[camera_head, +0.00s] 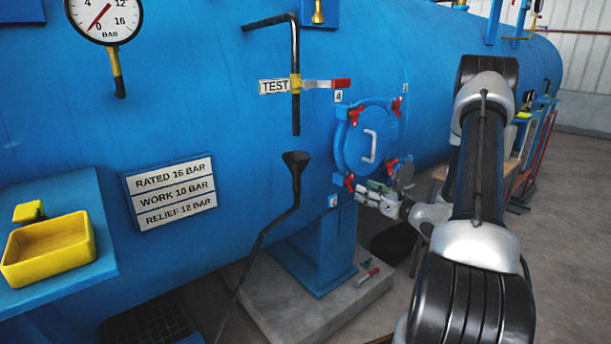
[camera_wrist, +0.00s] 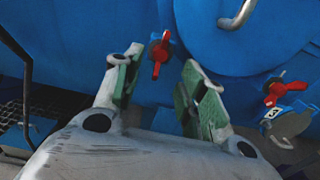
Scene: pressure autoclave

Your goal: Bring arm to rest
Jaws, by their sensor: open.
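My gripper (camera_head: 371,195) is in front of the blue autoclave (camera_head: 230,110), just below the round hatch (camera_head: 370,140). In the wrist view my gripper (camera_wrist: 155,85) is open, its two green-padded fingers spread with nothing between them. A red clamp knob (camera_wrist: 160,54) shows beyond and between the fingertips; I cannot tell how far away it is. Another red knob (camera_wrist: 283,88) is to the right. The hatch has a light curved handle (camera_head: 370,146) and several red knobs around its rim.
A yellow tray (camera_head: 48,249) sits on a blue shelf at left. A red-handled tool (camera_head: 368,275) lies on the concrete plinth (camera_head: 335,305).

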